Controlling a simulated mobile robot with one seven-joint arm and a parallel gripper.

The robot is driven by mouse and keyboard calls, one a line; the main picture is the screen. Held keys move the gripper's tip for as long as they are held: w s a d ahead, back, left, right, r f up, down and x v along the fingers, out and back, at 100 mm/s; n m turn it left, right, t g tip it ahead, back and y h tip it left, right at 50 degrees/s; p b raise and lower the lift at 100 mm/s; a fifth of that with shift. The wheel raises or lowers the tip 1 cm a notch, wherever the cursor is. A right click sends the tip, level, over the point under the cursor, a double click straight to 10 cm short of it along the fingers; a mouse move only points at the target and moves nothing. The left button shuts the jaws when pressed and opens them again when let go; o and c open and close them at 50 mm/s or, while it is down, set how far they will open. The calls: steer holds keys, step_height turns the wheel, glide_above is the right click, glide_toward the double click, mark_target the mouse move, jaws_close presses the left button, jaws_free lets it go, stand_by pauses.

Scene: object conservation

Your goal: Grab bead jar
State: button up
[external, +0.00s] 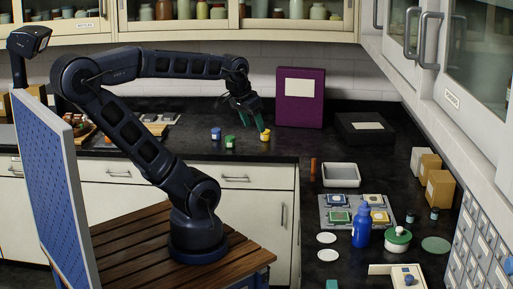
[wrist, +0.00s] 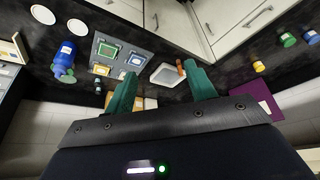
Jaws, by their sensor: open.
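Three small jars stand on the dark back counter: one with a blue lid (external: 215,134), one with a green lid (external: 230,142) and one yellow (external: 265,135). I cannot tell which one holds beads. In the wrist view the yellow jar (wrist: 258,67), green jar (wrist: 288,40) and blue jar (wrist: 310,37) are at the upper right, outside the fingers. My gripper (external: 248,121) hangs above the counter near the green and yellow jars. In the wrist view my gripper (wrist: 164,82) has its teal fingers spread, with no object held between them.
A purple box (external: 301,97) and a black box (external: 365,129) stand behind on the right. A white tray (external: 341,181), a grey tray with coloured squares (external: 328,201) and a blue bottle (external: 363,226) are on the right counter. Counter around the jars is mostly clear.

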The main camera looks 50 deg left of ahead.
steer(key=n+g+h, duration=0.2)
steer(key=n+h, duration=0.7)
steer(key=n, duration=1.3)
glide_above(435, 208)
steer(key=s+a, duration=0.2)
steer(key=a, duration=0.5)
step_height(435, 208, down, 23)
steer(key=x, duration=0.5)
steer(key=shift+w+d+f, duration=0.1)
steer(key=shift+f, duration=0.3)
steer(key=shift+x, duration=2.7)
steer(key=shift+f, duration=0.15)
steer(key=c, duration=1)
steer(key=shift+c, duration=0.2)
